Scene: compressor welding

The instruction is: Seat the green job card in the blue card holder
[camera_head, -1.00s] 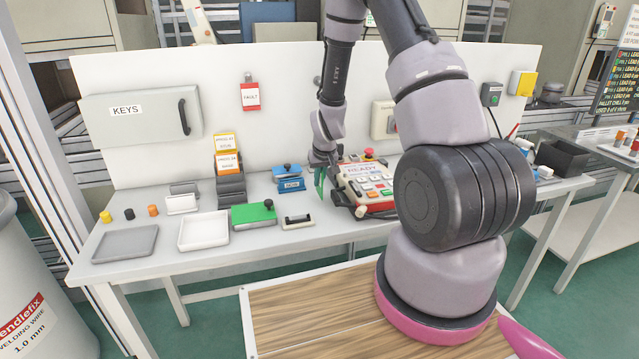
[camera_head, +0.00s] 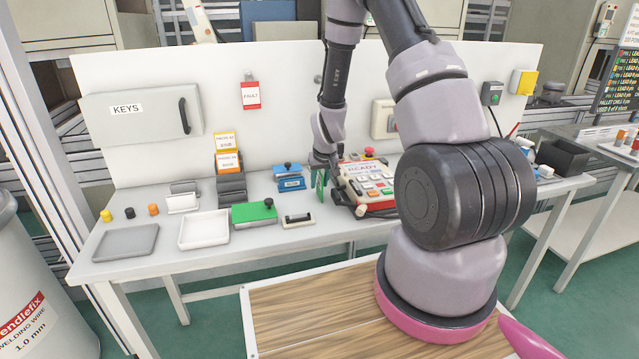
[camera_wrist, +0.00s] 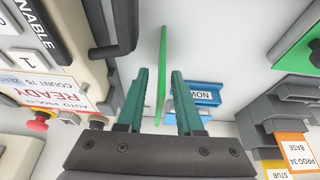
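The green job card (camera_wrist: 162,75) shows nearly edge-on between my gripper's teal fingers in the wrist view, with a visible gap on each side. In the head view the card (camera_head: 320,187) stands roughly upright below my gripper (camera_head: 322,170). My gripper (camera_wrist: 160,95) is open around the card. The blue card holder (camera_head: 290,183) stands just left of the card, apart from it. In the wrist view the holder (camera_wrist: 195,95) lies beyond the right finger, which hides part of it. The card's lower edge is too small to judge for contact with the table.
The control box (camera_head: 368,185) with buttons stands close on the right of my gripper. A green block with a black knob (camera_head: 255,213), a small black-and-white holder (camera_head: 298,220) and a white tray (camera_head: 203,230) lie to the left and front.

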